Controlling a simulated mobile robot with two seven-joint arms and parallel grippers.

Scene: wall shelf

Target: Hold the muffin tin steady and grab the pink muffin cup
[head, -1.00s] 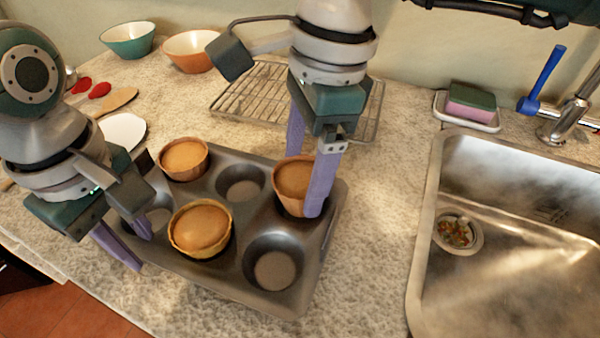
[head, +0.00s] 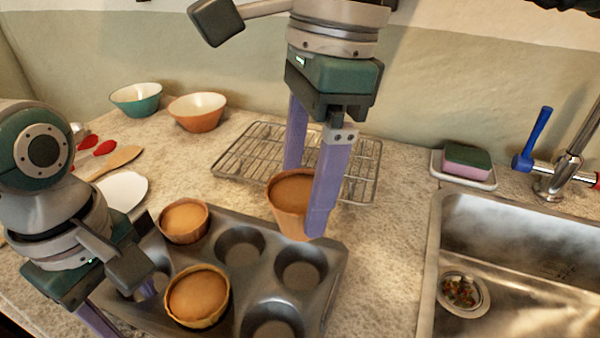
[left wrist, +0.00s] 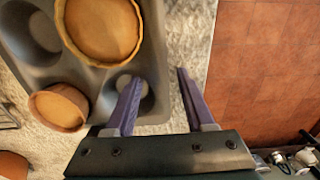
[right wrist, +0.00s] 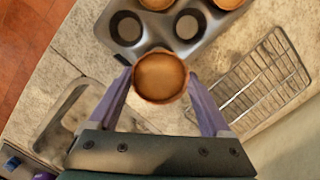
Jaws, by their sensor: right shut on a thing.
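My right gripper (head: 304,203) is shut on a muffin in a pinkish-orange cup (head: 285,214), held upright above the tin. In the right wrist view the muffin (right wrist: 160,76) sits between both fingers. The dark muffin tin (head: 262,226) lies on the counter; its cell below the held muffin is empty. A yellowish cup with a muffin (head: 198,298) is in a front cell, and an orange-brown one (head: 184,222) in a back-left cell. My left gripper (left wrist: 158,100) is open at the tin's edge, one finger over an empty cell, the other outside the rim.
A wire cooling rack (head: 250,150) lies empty behind the tin. Orange (head: 197,112) and teal (head: 136,99) bowls stand at the back left. A white plate (head: 123,190) lies left of the tin. The sink (head: 520,270) is at the right, with a sponge (head: 466,160) behind it.

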